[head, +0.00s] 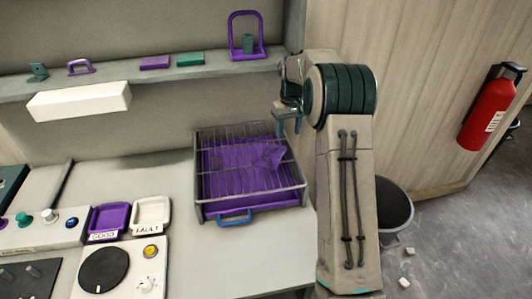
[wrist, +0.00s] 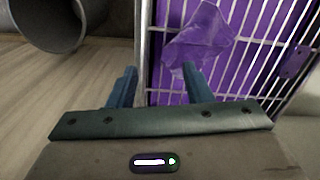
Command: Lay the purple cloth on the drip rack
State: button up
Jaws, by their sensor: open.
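The purple cloth (head: 267,158) lies crumpled on the wire bars of the drip rack (head: 250,186), right of the rack's middle. The rack has a purple tray under its bars and a blue handle at the front. My gripper (head: 288,122) is above the rack's right back side, apart from the cloth. In the wrist view the cloth (wrist: 198,45) lies on the bars ahead of the right finger, and the open, empty fingers (wrist: 158,88) stand either side of the rack's edge rail.
A purple tray (head: 108,220) and a white tray (head: 151,214) sit left of the rack beside control panels. A shelf (head: 110,75) with small purple and green parts runs behind. A grey bin (head: 394,208) and fire extinguisher (head: 489,108) are at the right. The bench front is clear.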

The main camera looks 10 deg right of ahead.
jog(key=r, duration=0.1)
jog(key=d+r, duration=0.1)
jog(key=shift+d+r+p, duration=0.1)
jog(key=shift+r+p, duration=0.2)
jog(key=shift+r, duration=0.1)
jog(key=shift+f, duration=0.15)
jog(key=c, duration=0.6)
jog(key=shift+s+a+f+b, duration=0.1)
jog(key=shift+a+f+b, duration=0.2)
grip_shut()
jog(key=a+f, duration=0.1)
jog(key=s+a+f, duration=0.1)
jog(key=f, duration=0.1)
jog(key=a+f, duration=0.1)
jog(key=f, duration=0.1)
jog(key=shift+s, duration=0.2)
jog(key=shift+f, duration=0.4)
